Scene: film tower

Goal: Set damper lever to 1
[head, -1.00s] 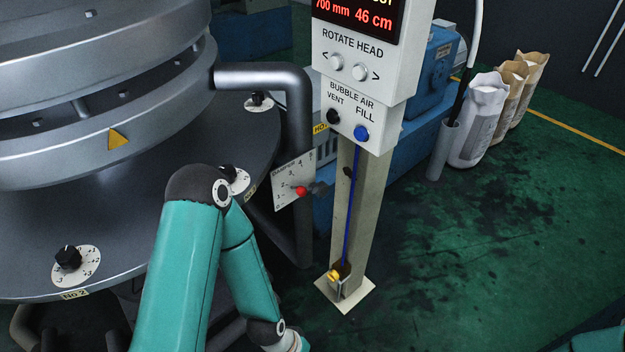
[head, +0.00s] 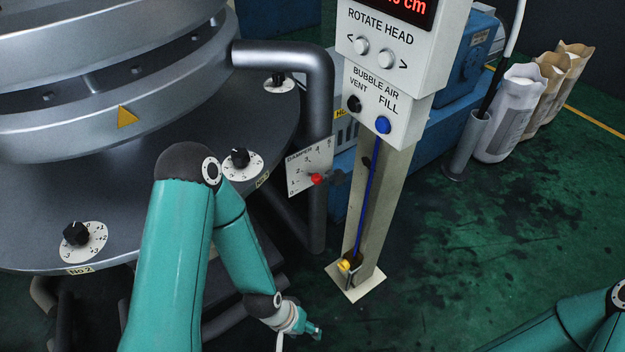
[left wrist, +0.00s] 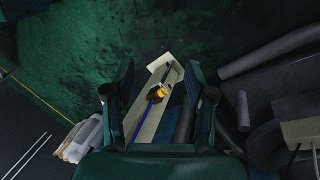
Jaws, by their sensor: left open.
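The damper plate (head: 304,158) is a pale, tilted panel with a number scale, beside the grey bent pipe in the head view. The damper lever's red knob (head: 317,179) shows at its lower right part; I cannot tell which number it stands at. My left gripper (head: 314,332) is below the plate, apart from it, near the bottom of the head view. In the left wrist view the left gripper (left wrist: 160,92) has its fingers spread with nothing held between them. A pale panel at that view's right edge may be the damper plate. My right gripper is out of view.
The control post (head: 381,215) with its blue tube and yellow fitting (head: 345,265) stands right of the lever. The grey pipe (head: 318,100) runs behind the plate. Dial knobs (head: 240,158) sit on the round table edge.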

